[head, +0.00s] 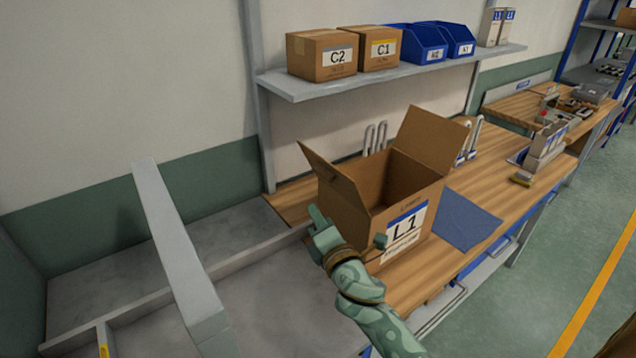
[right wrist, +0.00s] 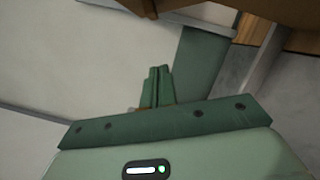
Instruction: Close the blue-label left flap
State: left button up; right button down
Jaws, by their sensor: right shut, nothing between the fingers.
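The open cardboard box (head: 345,205) stands on the wooden bench, with a blue-and-white L1 label (head: 405,228) on its front face. Its left flap (head: 328,172) stands up and leans outward to the left. A larger flap (head: 432,140) stands up on the right side. The inside looks dark and open. My right gripper (head: 316,214) is at the box's left front corner, below the left flap. Its fingers show shut and empty in the right wrist view (right wrist: 158,86). I cannot tell whether it touches the box. My left gripper is not in view.
A blue cloth (head: 466,219) lies right of the box. A shelf (head: 300,88) above holds cartons C2 (head: 322,54) and C1 (head: 380,48) and blue bins (head: 440,42). A grey beam (head: 180,250) stands left of the bench. Brown cardboard (right wrist: 200,10) crosses the wrist view's top.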

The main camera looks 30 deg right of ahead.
aim_at(330, 181)
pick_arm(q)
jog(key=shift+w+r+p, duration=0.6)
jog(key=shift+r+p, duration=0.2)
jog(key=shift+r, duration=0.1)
pick_arm(e)
jog(key=w+d+r, duration=0.2)
jog(key=w+d, duration=0.2)
jog(key=w, duration=0.3)
jog(key=shift+r, duration=0.1)
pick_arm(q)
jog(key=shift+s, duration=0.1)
